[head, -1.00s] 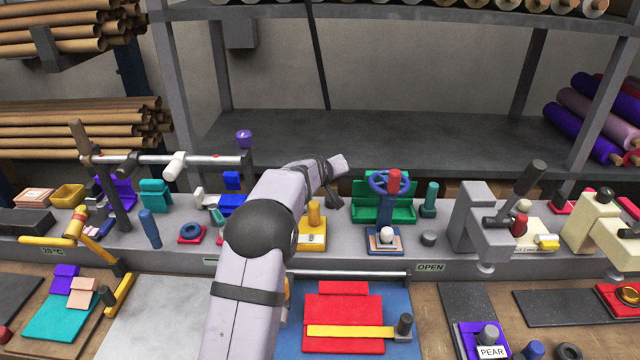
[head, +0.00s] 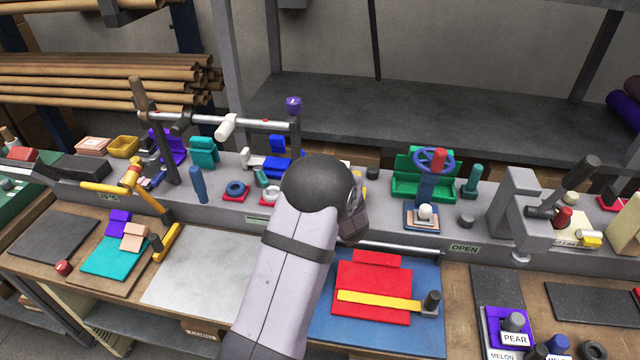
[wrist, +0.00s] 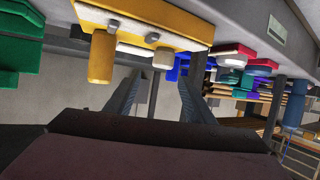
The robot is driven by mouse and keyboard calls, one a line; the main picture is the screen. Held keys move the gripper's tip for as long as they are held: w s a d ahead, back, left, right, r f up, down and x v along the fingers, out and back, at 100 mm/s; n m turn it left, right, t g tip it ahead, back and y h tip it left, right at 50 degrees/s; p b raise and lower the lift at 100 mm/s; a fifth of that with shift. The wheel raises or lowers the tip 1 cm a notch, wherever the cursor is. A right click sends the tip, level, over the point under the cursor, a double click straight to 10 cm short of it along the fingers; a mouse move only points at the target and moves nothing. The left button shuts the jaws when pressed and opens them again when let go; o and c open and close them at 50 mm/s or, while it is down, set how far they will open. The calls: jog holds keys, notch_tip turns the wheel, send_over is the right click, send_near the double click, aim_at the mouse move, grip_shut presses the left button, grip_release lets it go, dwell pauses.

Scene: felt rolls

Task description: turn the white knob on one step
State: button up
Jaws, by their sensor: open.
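A small white round piece on a red base (head: 270,196) sits on the grey ledge just left of my arm in the head view; it looks like the white knob, but it is small and partly unclear. In the wrist view, which looks upside down, a white piece on a red base (wrist: 233,60) shows right of the fingers. My gripper (wrist: 158,92) is open and empty, its two fingers apart, below a yellow plate (wrist: 140,22) with a yellow post and a cream knob (wrist: 163,58). In the head view my arm hides the fingers.
A white handle (head: 225,127) is on the rail above. A blue handwheel (head: 433,161) and a white ball (head: 425,212) stand to the right. The pale sheet (head: 200,272) in front is clear.

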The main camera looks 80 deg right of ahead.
jog(key=shift+a+f+y, duration=0.3)
jog(key=shift+a+f, duration=0.05)
jog(key=shift+f, duration=0.05)
jog(key=shift+p+x, duration=1.4)
jog(key=shift+x, duration=2.25)
jog(key=shift+r, duration=0.1)
jog(key=c, duration=1.1)
jog(key=shift+o, duration=0.2)
jog(key=shift+d+m+g+b, duration=0.1)
jog(key=shift+m+g+b, duration=0.2)
jog(key=shift+b, duration=0.5)
jog(key=shift+m+g+h+b, duration=0.4)
jog(key=shift+b, duration=0.15)
